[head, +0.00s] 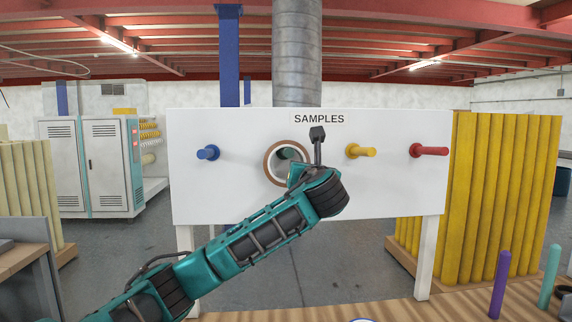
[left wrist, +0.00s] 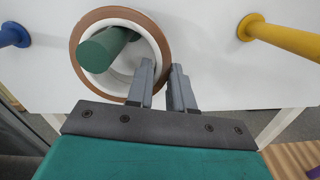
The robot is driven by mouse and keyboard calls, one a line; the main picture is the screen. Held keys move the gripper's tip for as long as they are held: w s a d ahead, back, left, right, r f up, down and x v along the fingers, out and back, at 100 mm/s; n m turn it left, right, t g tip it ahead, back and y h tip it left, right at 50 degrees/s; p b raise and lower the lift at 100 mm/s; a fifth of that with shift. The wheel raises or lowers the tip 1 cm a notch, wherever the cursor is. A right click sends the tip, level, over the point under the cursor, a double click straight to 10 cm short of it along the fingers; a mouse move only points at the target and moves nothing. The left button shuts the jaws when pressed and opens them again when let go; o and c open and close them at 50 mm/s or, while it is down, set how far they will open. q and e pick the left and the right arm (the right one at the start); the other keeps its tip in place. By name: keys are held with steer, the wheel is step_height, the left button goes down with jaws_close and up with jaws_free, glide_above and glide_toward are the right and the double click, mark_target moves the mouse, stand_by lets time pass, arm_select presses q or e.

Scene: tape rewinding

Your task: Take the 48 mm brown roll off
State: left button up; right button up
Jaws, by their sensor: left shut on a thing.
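The brown roll (head: 268,167) hangs on the white SAMPLES board (head: 222,180), around a green peg (left wrist: 105,50). In the left wrist view the roll (left wrist: 112,13) is a thin brown ring around a wide white core. The peg end sits in the upper left part of the core's opening. My left gripper (left wrist: 163,78) is shut on the lower right wall of the roll, one finger inside the ring and one outside. In the head view my left arm covers the roll's lower right side. My right gripper is in neither view.
A bare blue peg (head: 208,153) is left of the roll. A yellow peg (head: 361,151) and a red peg (head: 429,150) are to the right. A wooden table edge with upright purple (head: 500,285) and teal (head: 549,277) posts is at the lower right.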

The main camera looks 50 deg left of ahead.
mark_target(305, 151)
arm_select(q)
jaws_close()
step_height(305, 151, up, 4)
steer(key=shift+f+p, duration=0.1)
steer(key=shift+p, duration=0.25)
steer(key=p+v, duration=0.2)
steer(key=v, duration=1.6)
steer(key=shift+f, duration=0.2)
